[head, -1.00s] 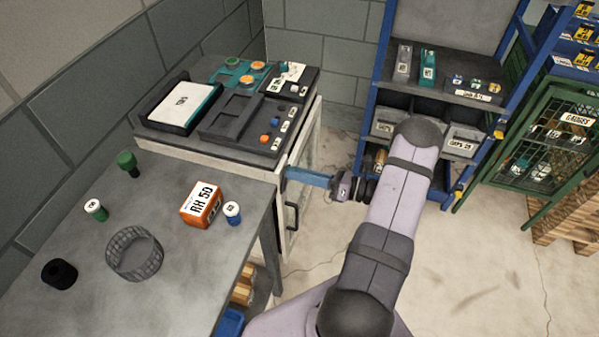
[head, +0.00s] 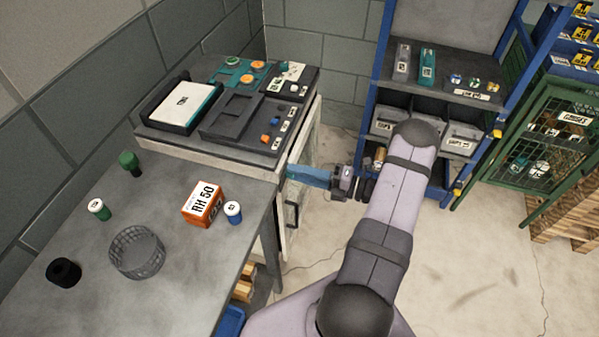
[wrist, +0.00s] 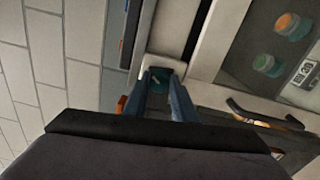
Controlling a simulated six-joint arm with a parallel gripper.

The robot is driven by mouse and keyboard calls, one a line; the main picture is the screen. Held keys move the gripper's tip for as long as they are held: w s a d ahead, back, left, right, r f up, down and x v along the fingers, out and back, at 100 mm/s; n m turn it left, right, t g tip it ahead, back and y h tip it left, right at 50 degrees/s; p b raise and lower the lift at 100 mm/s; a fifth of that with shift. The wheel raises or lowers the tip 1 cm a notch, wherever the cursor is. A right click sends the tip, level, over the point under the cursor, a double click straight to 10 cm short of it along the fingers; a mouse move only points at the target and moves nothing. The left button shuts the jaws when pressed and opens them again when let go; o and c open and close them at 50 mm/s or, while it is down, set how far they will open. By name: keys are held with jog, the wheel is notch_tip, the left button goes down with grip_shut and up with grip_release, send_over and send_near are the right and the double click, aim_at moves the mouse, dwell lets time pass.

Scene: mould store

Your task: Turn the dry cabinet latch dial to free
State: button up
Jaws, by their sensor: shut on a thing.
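The dry cabinet (head: 300,150) stands beyond the grey bench, with a pale frame, a glass door and a dark bar handle (head: 291,214). My gripper (head: 291,172) reaches the cabinet's front from the right, its blue fingers at the door's upper edge. In the wrist view my fingers (wrist: 162,85) are shut on the latch dial (wrist: 160,77), a small dark teal knob on a pale plate. Only the dial's front shows between the fingertips; a small light mark is on it. In the head view the dial is hidden behind my fingers. Its labels cannot be read.
The bench (head: 90,260) at left holds a wire basket (head: 137,252), an orange RH 50 box (head: 203,204) and several small jars. A blue shelf rack (head: 383,60) and a green mesh cage (head: 545,145) stand right. Floor between them is clear.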

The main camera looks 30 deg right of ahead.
jog(key=shift+m, duration=0.3)
jog(key=o, duration=1)
jog(key=shift+o, duration=0.2)
jog(key=b+v, duration=0.2)
jog(key=v, duration=0.5)
jog(key=shift+s+d, duration=0.1)
jog(key=shift+d, duration=0.05)
